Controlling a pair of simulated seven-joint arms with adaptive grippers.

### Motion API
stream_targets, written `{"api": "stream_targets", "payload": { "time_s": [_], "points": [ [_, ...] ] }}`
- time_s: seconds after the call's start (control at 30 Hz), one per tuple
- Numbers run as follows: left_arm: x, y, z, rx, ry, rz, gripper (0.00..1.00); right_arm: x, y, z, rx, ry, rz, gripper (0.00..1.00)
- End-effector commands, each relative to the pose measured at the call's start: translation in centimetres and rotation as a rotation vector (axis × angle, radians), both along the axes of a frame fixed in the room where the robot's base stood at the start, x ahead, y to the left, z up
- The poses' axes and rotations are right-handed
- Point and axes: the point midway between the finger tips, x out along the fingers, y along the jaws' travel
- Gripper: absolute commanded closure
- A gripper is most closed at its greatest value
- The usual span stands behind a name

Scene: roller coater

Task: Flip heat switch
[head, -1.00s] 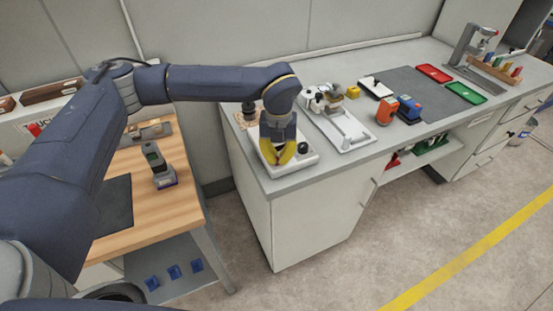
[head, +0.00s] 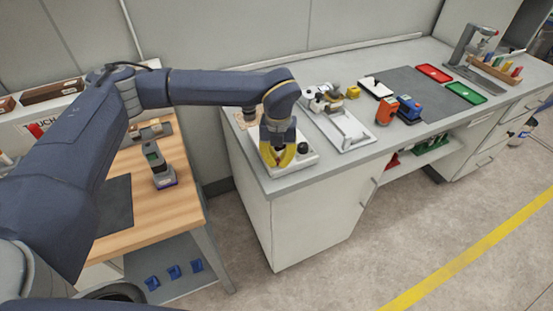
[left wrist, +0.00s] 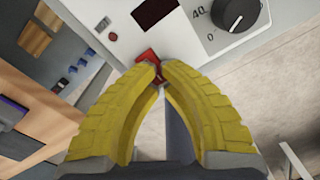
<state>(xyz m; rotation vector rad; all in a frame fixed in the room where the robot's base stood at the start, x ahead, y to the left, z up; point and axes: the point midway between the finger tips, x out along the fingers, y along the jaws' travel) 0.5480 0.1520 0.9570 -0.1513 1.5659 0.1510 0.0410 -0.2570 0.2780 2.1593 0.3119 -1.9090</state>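The white hotplate unit (head: 307,160) sits on the near left end of the grey bench, with a black knob on its front. In the left wrist view its panel shows the knob (left wrist: 236,13), a dark display (left wrist: 155,12) and a red rocker switch (left wrist: 149,56). My left gripper (head: 277,163) is over the front of the unit, pointing down. In the left wrist view its yellow fingertips (left wrist: 161,70) are drawn together at the red switch and partly cover it. I cannot tell whether they touch it. Nothing is held. My right gripper is not in view.
Right of the unit stands a white tray-like device (head: 347,131). A wooden table (head: 178,207) stands at left across a gap.

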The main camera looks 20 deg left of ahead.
Motion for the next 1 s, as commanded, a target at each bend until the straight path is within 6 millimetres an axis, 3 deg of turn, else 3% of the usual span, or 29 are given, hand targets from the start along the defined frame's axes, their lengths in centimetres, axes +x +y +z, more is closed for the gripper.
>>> {"api": "stream_targets", "payload": {
  "time_s": [0.53, 1.0],
  "points": [
    [0.0, 0.0, -0.4, 0.000, 0.000, 0.000, 1.00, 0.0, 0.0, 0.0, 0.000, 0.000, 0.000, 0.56],
    [0.1, 0.0, 2.7, -0.001, -0.002, 0.000, 1.00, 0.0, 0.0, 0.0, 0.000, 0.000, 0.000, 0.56]
  ]
}}
